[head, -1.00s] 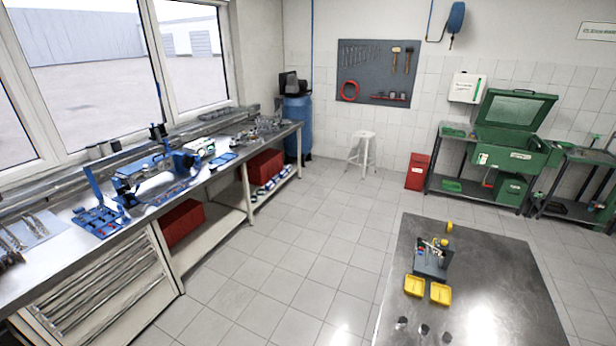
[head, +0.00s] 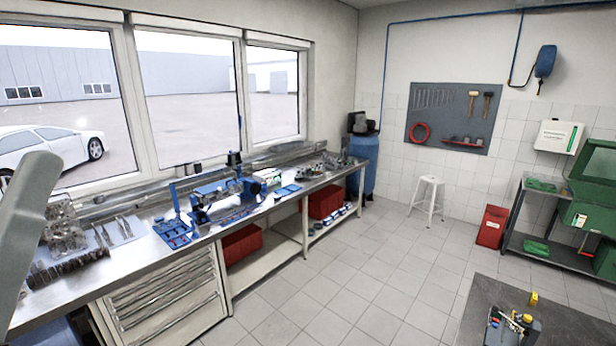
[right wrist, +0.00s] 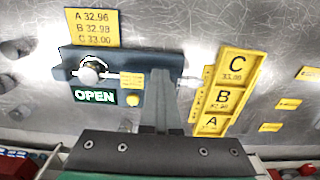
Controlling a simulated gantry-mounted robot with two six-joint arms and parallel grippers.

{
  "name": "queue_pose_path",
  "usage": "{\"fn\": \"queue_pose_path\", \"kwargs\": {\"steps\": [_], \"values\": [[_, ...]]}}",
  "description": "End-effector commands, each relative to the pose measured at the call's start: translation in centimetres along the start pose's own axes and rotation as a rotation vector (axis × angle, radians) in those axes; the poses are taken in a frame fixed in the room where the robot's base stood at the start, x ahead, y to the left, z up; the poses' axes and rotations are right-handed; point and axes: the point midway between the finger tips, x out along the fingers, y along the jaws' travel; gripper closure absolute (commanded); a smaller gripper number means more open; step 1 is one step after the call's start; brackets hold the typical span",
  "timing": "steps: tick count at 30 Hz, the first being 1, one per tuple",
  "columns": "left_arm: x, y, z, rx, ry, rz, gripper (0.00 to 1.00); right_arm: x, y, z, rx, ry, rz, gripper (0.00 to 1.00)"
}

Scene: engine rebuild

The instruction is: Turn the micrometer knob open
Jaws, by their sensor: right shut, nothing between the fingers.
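The micrometer fixture (right wrist: 147,66) is a dark block on a scratched metal surface in the right wrist view. Its pale round knob (right wrist: 90,72) is on the left of the block, above a lit green OPEN sign (right wrist: 95,96). My right gripper (right wrist: 163,85) is shut and empty over the right part of the block, apart from the knob in the picture. It hides part of the block. Neither gripper shows in the head view; I cannot pick out the fixture there with certainty.
A yellow plate lists A, B and C values (right wrist: 92,27) above the fixture. A yellow strip marked C, B, A (right wrist: 228,92) lies to its right. The head view shows the metal workbench (head: 120,262) with blue tools and the dark table (head: 565,318), with clear floor between.

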Motion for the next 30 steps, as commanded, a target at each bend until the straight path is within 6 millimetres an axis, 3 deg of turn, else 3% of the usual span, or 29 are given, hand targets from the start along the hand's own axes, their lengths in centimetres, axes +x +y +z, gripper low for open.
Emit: {"fn": "queue_pose_path", "kwargs": {"steps": [30], "values": [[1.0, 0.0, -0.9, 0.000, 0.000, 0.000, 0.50, 0.0, -1.1, 0.9, -0.001, 0.002, -0.001, 1.00]]}}
